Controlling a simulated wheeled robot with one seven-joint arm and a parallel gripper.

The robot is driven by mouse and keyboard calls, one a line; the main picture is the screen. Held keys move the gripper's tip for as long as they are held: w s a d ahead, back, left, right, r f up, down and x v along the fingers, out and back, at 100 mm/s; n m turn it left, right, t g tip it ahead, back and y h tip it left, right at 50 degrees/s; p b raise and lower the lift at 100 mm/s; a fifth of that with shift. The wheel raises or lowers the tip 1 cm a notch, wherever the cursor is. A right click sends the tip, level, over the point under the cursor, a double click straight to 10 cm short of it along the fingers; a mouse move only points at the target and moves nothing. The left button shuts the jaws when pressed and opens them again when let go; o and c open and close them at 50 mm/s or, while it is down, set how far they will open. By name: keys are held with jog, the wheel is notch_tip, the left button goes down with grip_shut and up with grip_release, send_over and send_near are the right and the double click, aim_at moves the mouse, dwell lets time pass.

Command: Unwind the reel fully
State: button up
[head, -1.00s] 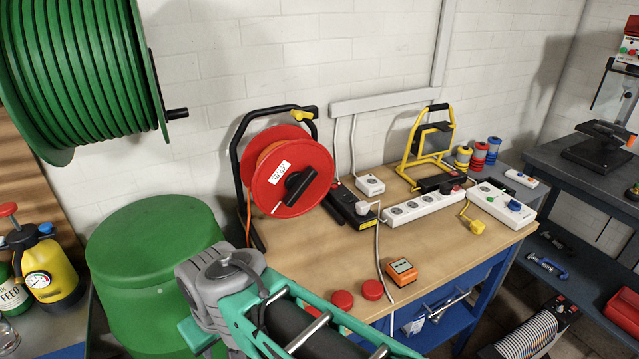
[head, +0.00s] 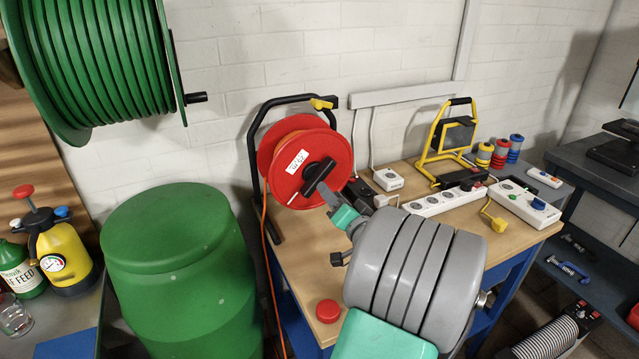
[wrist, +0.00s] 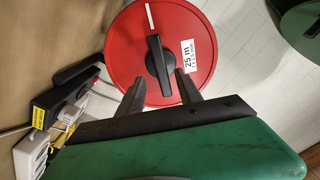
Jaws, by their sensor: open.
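The red cable reel (head: 283,187) stands on the bench in a black tube stand (head: 254,150), with a black bar-shaped crank (head: 319,176) across its face. An orange cable (head: 271,275) hangs from its left side over the bench edge. In the wrist view the red disc (wrist: 125,50) faces me, with a white "25 m" label and the dark crank (wrist: 159,65) near its middle. My gripper (wrist: 160,86) is open, its two fingers spread on either side of the crank's near end. Whether they touch it I cannot tell. In the head view my gripper (head: 331,196) is partly hidden by my wrist.
A green barrel (head: 180,260) stands left of the bench (head: 293,240). A green hose reel (head: 90,60) hangs on the wall above. White power strips (head: 450,200) and a yellow work lamp (head: 445,140) are at the right. A red cap (head: 328,311) lies near the front edge.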

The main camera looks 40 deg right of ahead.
aim_at(308, 166)
jog(key=p+x, duration=0.1)
jog(key=x, duration=0.6)
jog(key=shift+a, duration=0.15)
grip_shut()
dwell(1.1)
